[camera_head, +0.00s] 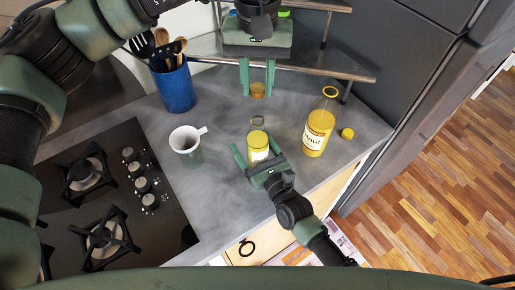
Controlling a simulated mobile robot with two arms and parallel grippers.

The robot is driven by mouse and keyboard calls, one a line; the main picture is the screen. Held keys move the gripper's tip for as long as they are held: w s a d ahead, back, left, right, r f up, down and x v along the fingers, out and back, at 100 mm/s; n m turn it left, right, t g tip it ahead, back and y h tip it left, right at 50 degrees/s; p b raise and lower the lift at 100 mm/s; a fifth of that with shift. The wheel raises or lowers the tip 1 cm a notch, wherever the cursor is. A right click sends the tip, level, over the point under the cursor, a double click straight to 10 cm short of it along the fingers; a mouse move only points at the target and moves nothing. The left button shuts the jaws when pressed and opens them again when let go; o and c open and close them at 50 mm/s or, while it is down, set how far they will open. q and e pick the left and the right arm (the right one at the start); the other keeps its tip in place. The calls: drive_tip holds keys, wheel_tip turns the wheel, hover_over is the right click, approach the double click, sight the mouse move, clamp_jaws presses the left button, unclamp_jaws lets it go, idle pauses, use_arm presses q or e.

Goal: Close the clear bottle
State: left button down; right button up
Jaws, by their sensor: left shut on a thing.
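The clear bottle (257,141) stands upright on the grey counter with yellow contents, a pale label and an uncapped glass neck. My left gripper (257,92) comes in above and behind it, fingers pointing down, shut on a small orange-brown lid (258,89). The lid is apart from the bottle mouth. My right gripper (254,146) reaches in from the lower right. Its fingers are spread on either side of the bottle's body, with a gap showing on the left side. Contact on the right side is unclear.
A larger yellow bottle (319,126) stands to the right, beside a loose yellow cap (347,133). A white mug (187,146), a blue utensil pot (175,87) and a black gas hob (112,195) are on the left. A metal shelf (318,66) is behind.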

clamp_jaws()
use_arm(q)
hover_over(257, 128)
drive_tip(key=shift+w+f, duration=0.25)
drive_tip(key=shift+f, duration=1)
drive_tip(key=shift+w+f, duration=0.2)
drive_tip(key=shift+f, duration=1.05)
drive_tip(key=shift+f, duration=0.1)
drive_tip(key=shift+f, duration=0.8)
drive_tip(key=shift+f, duration=0.6)
